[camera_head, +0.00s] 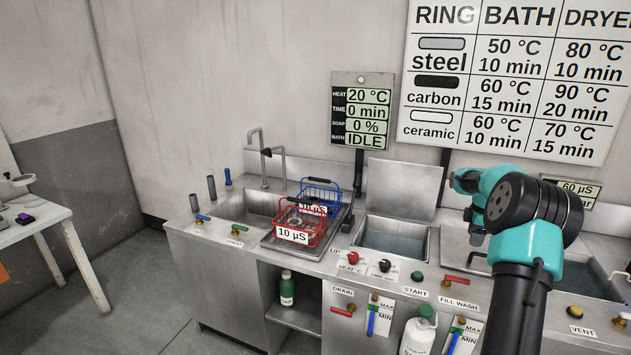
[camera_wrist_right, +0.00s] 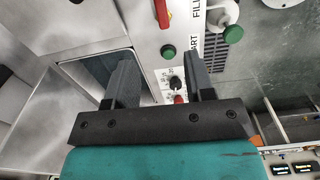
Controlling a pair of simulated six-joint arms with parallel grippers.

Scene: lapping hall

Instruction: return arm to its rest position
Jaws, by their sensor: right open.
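My right arm reaches in from the lower right of the head view, teal and black. Its gripper (camera_head: 476,222) is small there and partly hidden by the arm's own links, in front of the bath panel. In the right wrist view the two dark fingers of the gripper (camera_wrist_right: 159,68) stand wide apart with nothing between them. They are above the bath's front panel, over the green START button (camera_wrist_right: 168,52) and the knobs. My left arm and gripper are not in view.
A bath (camera_head: 395,240) with a raised lid stands mid-counter. Red (camera_head: 298,231) and blue (camera_head: 320,194) wire baskets sit by the sink (camera_head: 250,212). The display (camera_head: 362,118) reads IDLE. The floor at left is clear.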

